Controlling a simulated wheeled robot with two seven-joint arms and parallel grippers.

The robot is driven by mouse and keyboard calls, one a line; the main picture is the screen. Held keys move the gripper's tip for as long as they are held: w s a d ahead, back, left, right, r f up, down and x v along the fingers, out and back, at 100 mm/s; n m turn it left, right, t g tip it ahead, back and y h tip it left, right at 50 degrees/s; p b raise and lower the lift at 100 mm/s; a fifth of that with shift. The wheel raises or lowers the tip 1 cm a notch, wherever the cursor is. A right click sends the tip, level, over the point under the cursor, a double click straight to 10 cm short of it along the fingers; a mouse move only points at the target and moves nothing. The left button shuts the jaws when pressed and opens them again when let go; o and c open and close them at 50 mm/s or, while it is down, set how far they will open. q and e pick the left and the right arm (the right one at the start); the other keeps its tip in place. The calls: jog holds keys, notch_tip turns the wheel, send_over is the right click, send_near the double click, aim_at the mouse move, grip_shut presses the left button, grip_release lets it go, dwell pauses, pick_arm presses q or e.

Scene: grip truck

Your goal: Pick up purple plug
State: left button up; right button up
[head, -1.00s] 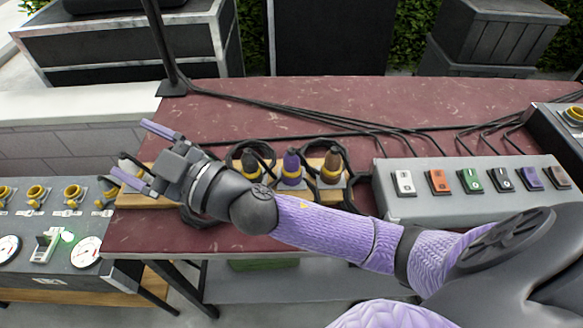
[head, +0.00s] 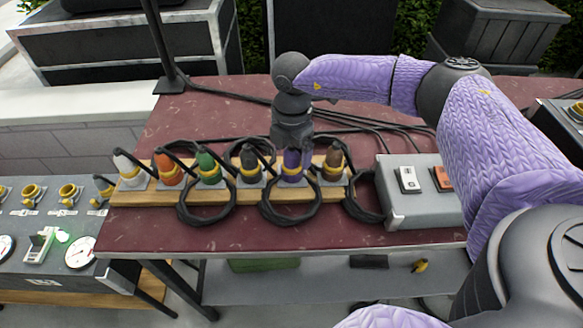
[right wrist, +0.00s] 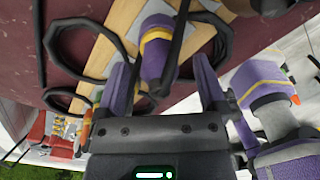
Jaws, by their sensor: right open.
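The purple plug (head: 291,163) stands upright in a row of coloured plugs on a wooden strip, with a yellow ring near its base and a black cable. My right gripper (head: 295,157) is directly over it, pointing down. In the right wrist view, the purple plug (right wrist: 152,62) lies between the two open purple fingers (right wrist: 161,70), with visible gaps on both sides. Its cable crosses in front of it.
The green plug (head: 207,165), the orange plug (head: 168,168) and the white plug (head: 124,163) stand to the left. The black plug (head: 249,157) and brown plug (head: 334,157) flank the purple one. Coiled cables hang in front. A grey switch box (head: 415,212) sits right.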

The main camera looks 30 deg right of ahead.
jog(key=shift+f, duration=0.8)
jog(key=shift+c, duration=0.3)
grip_shut()
jog(key=shift+r, duration=0.1)
